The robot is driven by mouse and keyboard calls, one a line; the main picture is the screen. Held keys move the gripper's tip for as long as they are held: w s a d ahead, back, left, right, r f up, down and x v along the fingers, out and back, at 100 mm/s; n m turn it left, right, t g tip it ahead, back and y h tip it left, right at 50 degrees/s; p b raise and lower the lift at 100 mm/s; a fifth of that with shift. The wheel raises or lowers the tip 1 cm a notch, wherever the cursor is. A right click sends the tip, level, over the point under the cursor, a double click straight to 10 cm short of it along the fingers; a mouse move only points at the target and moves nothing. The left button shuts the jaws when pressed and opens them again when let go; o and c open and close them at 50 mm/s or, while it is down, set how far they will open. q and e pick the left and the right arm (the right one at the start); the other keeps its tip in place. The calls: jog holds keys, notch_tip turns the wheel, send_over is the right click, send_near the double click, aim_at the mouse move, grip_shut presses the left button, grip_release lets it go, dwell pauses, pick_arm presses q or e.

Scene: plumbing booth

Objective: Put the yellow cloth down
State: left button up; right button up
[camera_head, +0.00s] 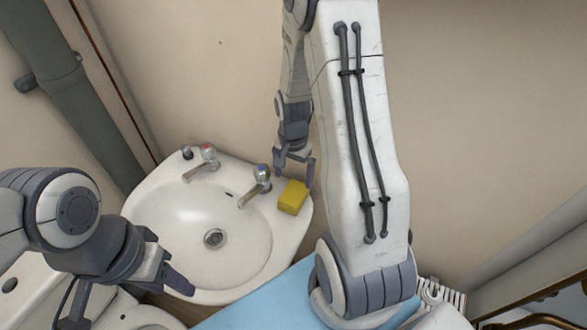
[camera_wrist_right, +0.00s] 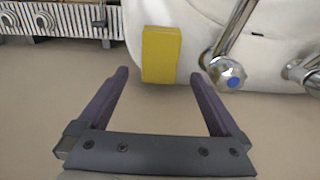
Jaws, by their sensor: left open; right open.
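The yellow cloth (camera_head: 293,197) is a folded block lying on the right rim of the white sink (camera_head: 225,284), beside the blue-marked tap. It also shows in the right wrist view (camera_wrist_right: 161,54), beyond the fingertips and between their lines. My right gripper (camera_head: 295,174) is open and empty, just behind the cloth and apart from it; its two fingers also show in the right wrist view (camera_wrist_right: 158,82). My left gripper (camera_head: 135,305) is open and holds nothing that I can see, low at the left in front of the sink.
The blue-marked tap (camera_head: 257,184) stands close to the cloth, and a red-marked tap (camera_head: 203,163) is further left. A grey pipe (camera_head: 75,95) runs up the wall at the left. A light blue surface (camera_head: 262,300) lies in front of the sink. A white radiator (camera_wrist_right: 60,20) shows in the right wrist view.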

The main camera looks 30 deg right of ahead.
jog(key=s+a+r+n, duration=0.2)
jog(key=a+r+n, duration=0.35)
jog(key=a, duration=0.25)
jog(key=s+a+r+n, duration=0.35)
jog(key=a+r, duration=0.25)
jog(key=a, duration=0.2)
jog(key=s+a+r+n, duration=0.2)
jog(key=s+a+n, duration=0.2)
jog(key=s+n, duration=0.1)
jog(key=s+a+r+n+y, duration=0.1)
jog(key=s+a+n, duration=0.3)
jog(key=s, duration=0.4)
jog(key=shift+r+n, duration=0.65)
jog(key=shift+n, duration=0.05)
jog(key=shift+w+a, duration=0.1)
